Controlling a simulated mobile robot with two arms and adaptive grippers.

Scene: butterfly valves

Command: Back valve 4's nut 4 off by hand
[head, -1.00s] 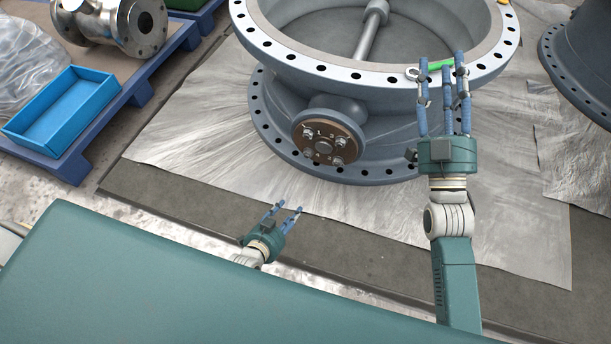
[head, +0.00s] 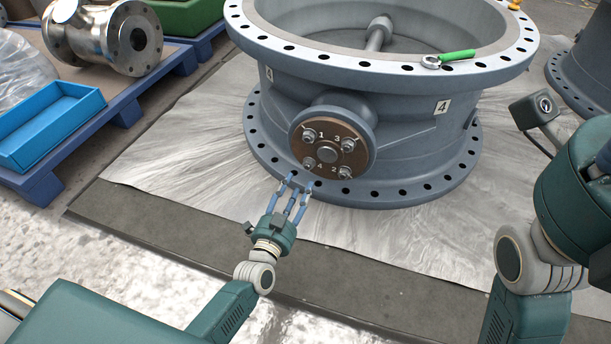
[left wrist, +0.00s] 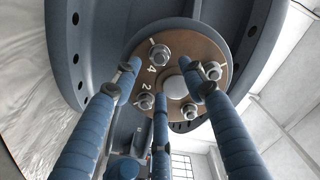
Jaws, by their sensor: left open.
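Valve 4 (head: 405,125) is a big grey valve with a "4" label on its side. Its round brown plate (head: 326,152) carries several nuts on studs, marked 1, 3, 4 and 2. Nut 4 (head: 309,163) is at the lower left of the plate; it also shows in the left wrist view (left wrist: 159,55), on its stud. My left gripper (head: 295,184) is open and empty, just below and in front of the plate, fingers pointing at it. In the left wrist view its fingers spread before the plate, apparently around no nut. My right gripper's body (head: 580,190) is at the right edge; its fingers are out of frame.
A green-handled wrench (head: 448,58) lies on the valve's upper rim. A blue tray (head: 50,125) and a steel valve (head: 105,38) are on a blue pallet at left. Another grey flanged body (head: 580,70) stands at right. Grey sheeting covers the floor around the valve.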

